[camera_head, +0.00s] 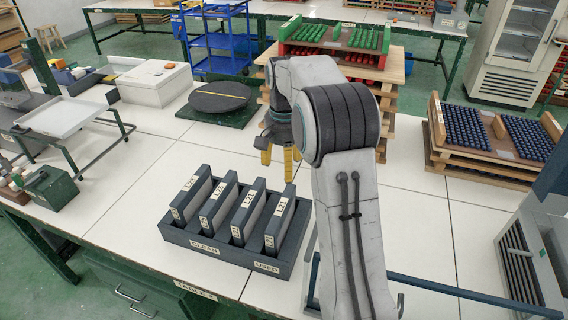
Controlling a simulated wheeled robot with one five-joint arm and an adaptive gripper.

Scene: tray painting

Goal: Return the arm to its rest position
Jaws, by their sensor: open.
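My gripper (278,166) hangs from the end of my grey arm, near the middle of the view. Its yellow fingers point down and are apart, with nothing seen between them. It is above the white table, just behind the right end of a dark rack. My arm rises from the bottom right and bends over at a thick black-ribbed joint, which hides part of the table behind it.
The dark rack (201,247) holds several upright grey blocks and bears labels reading CLEAN and USED. A dark turntable (219,97) and a white box (155,83) stand at the back left. Pallets with blue pegs (469,132) stand at the right. White table (425,235) is bare right of my arm.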

